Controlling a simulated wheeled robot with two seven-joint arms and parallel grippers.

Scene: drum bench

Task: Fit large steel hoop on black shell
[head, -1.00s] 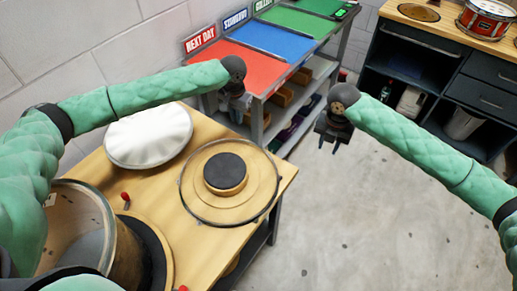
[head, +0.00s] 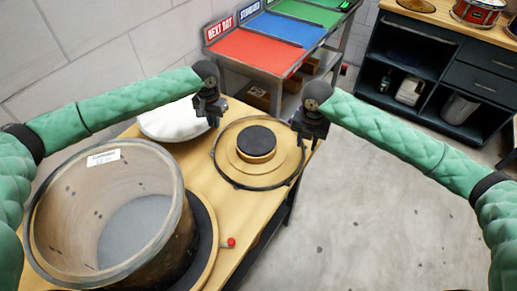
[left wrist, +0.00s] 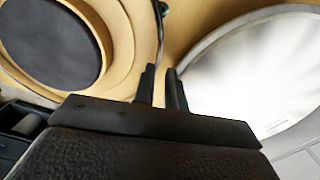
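The steel hoop (head: 222,176) is a thin dark ring lying flat around a stepped round wooden block with a black top (head: 257,141) on the bench. My left gripper (head: 214,123) is above the hoop's left side; in the left wrist view its fingers (left wrist: 162,88) are a narrow gap apart, with the hoop (left wrist: 161,32) just beyond them. My right gripper (head: 308,143) is at the hoop's right side, fingers parted; contact is unclear. The large open shell (head: 182,238) stands at lower left, with a wooden inside and a dark brownish outside, on a dark round base.
A white drumhead (head: 170,122) lies behind the shell, partly hidden by my left arm; it also shows in the left wrist view (left wrist: 255,70). A red-tipped item (head: 230,242) lies right of the shell. A shelf with coloured mats (head: 262,55) stands behind. Floor on the right is clear.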

